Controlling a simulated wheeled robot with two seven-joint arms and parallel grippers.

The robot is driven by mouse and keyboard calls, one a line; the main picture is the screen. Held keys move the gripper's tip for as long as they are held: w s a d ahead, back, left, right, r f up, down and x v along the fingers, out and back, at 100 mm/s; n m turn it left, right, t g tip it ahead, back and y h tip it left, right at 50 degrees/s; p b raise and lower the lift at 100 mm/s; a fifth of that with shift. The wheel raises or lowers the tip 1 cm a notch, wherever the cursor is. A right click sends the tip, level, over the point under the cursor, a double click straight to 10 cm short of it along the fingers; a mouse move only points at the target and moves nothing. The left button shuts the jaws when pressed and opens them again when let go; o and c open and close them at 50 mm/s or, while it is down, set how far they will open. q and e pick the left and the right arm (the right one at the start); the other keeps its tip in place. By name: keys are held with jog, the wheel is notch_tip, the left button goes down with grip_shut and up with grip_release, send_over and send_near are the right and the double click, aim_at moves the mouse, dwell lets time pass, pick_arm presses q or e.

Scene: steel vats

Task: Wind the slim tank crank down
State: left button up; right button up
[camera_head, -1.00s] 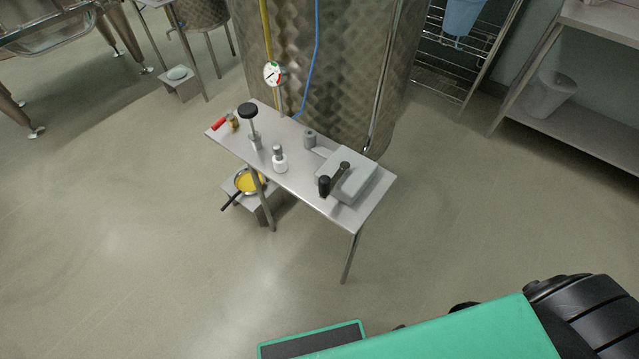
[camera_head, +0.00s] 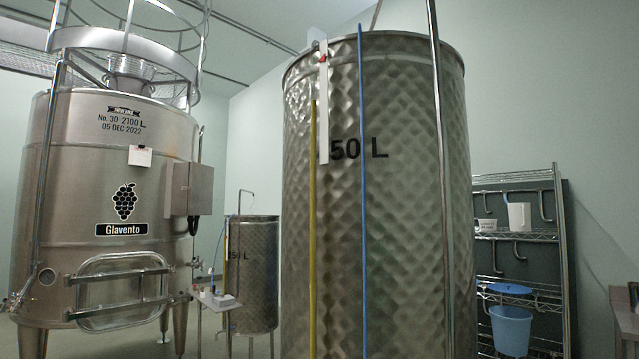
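A tall dimpled steel tank (camera_head: 410,220) fills the middle of the head view, its lettering ending in "50 L" with the front partly covered. A white upright strip (camera_head: 324,125) with a red mark near its top, a yellow tube (camera_head: 313,230), a blue tube (camera_head: 361,200) and a metal pole (camera_head: 440,150) run up its front. The pole's upper end is out of frame. I see no crank on this tank. A similar dimpled tank (camera_head: 257,270) stands farther back, with a small table (camera_head: 212,304) before it. Neither of my grippers is in view.
A big steel vat (camera_head: 110,210) labelled Glavento stands at left with a ladder and top railing. A wire rack (camera_head: 515,235) at right holds a blue bucket (camera_head: 511,328) and white jugs. The floor nearby is out of view.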

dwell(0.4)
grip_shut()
